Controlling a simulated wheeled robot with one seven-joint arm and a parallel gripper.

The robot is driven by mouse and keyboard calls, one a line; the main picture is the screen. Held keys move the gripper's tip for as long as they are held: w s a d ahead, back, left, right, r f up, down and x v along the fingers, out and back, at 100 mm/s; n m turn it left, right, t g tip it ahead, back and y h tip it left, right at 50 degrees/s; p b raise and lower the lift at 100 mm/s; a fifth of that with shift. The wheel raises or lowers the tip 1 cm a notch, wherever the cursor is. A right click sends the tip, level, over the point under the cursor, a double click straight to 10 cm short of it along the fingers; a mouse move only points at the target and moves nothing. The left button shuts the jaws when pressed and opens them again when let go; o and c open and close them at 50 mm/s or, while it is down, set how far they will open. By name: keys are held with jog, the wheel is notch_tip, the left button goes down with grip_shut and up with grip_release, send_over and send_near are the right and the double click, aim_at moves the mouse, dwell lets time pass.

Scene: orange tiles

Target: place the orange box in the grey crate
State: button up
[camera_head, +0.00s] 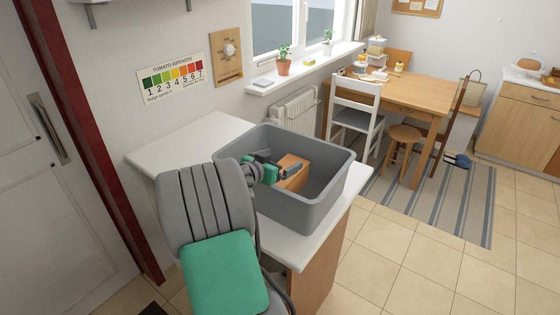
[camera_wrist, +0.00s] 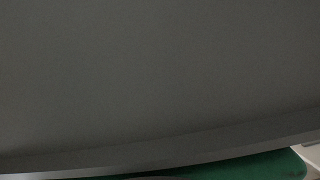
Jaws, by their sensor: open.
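The grey crate (camera_head: 316,208) stands on a white desk in the head view. My gripper (camera_head: 288,170), green and dark grey, reaches into the crate from the left. It is open, with its fingers at the box, and it hides part of the box's left side and top. I cannot tell whether a finger touches the box. The wrist view shows mostly a plain dark grey surface, likely the crate's wall (camera_wrist: 160,70); the box does not show there.
The white desk (camera_head: 195,140) has free room left of the crate. A window sill with a potted plant (camera_head: 284,62) is behind. A wooden table (camera_head: 410,92) and white chair (camera_head: 354,110) stand farther right.

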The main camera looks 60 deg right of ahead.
jog(key=shift+s+a+f, duration=0.15)
jog(key=shift+a+f, duration=0.05)
jog(key=shift+f, duration=0.7)
jog(key=shift+r+p, duration=0.3)
jog(key=shift+p, duration=0.2)
jog(key=shift+r+p, duration=0.65)
jog(key=shift+p, duration=0.15)
jog(key=shift+w+a+f+b, duration=0.25)
jog(key=shift+w+a+b, duration=0.1)
jog(key=shift+a+b, duration=0.45)
jog(key=v, duration=0.3)
jog(key=b+v, duration=0.1)
jog(key=v, duration=0.3)
jog(key=r+v, duration=0.1)
jog(key=v, duration=0.2)
jog(key=shift+s+r+b, duration=0.1)
jog(key=shift+r+b, duration=0.05)
jog(key=shift+b, duration=0.25)
jog(key=shift+r, duration=0.1)
